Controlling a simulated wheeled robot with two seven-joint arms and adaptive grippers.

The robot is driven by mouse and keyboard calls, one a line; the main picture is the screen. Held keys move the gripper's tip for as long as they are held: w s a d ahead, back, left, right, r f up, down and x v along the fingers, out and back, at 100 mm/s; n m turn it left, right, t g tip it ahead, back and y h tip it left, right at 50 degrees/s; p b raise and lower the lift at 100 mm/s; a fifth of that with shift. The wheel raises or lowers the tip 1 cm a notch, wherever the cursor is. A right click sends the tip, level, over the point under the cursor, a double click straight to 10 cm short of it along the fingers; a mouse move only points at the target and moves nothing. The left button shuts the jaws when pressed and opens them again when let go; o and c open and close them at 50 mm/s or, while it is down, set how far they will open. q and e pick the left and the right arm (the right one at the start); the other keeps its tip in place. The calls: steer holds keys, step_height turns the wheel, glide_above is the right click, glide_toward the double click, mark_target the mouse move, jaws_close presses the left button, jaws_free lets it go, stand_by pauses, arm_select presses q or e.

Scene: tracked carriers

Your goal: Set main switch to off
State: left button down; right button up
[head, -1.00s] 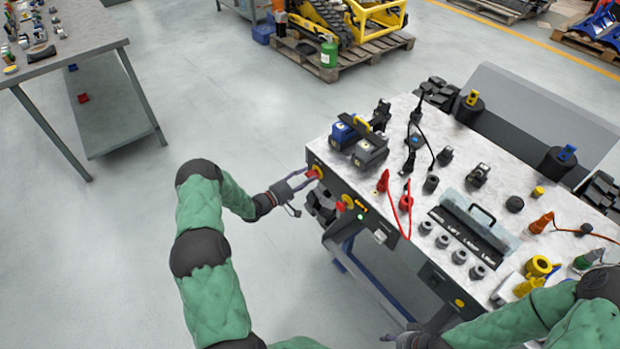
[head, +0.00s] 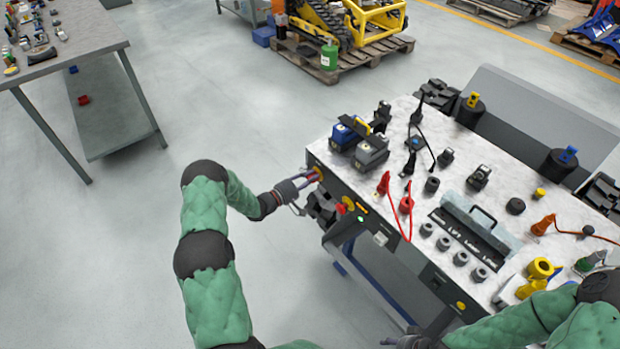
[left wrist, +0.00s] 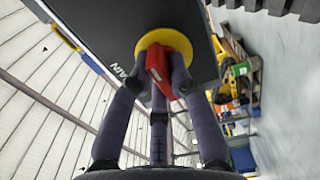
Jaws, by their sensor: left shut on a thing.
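The main switch is a red handle on a round yellow plate, on the dark front panel of the bench. In the left wrist view the red handle (left wrist: 170,66) sits between my fingers, beside the word MAIN, and looks slanted. The yellow plate (left wrist: 237,48) shows around it. My left gripper (head: 312,178) is shut on the red handle at the panel's left end and hides most of it in the head view. My right gripper (head: 402,339) is low at the bottom edge, partly cut off, and its fingers are unclear.
A second red and yellow knob (head: 345,205) and a lit green button (head: 360,219) are on the same panel, to the right. The bench top (head: 405,128) carries battery-like blocks, red clamps, sockets and a grey case. Open floor lies left of the bench.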

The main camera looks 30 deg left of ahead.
arm_select(q)
steer(key=shift+n, duration=0.3)
steer(key=n, duration=0.3)
steer(key=shift+a+n, duration=0.1)
steer(key=shift+n, duration=0.2)
steer(key=n, duration=0.4)
steer(key=shift+f+n, duration=0.1)
steer(key=shift+n, duration=0.2)
steer(key=n, duration=0.4)
steer(key=shift+w+a+n+p, duration=0.1)
steer(key=shift+n+p, duration=0.2)
steer(key=n, duration=0.4)
steer(key=shift+f, duration=0.15)
steer(key=shift+n, duration=0.3)
steer(key=c, duration=1.1)
jaws_free()
steer(key=shift+c, duration=0.2)
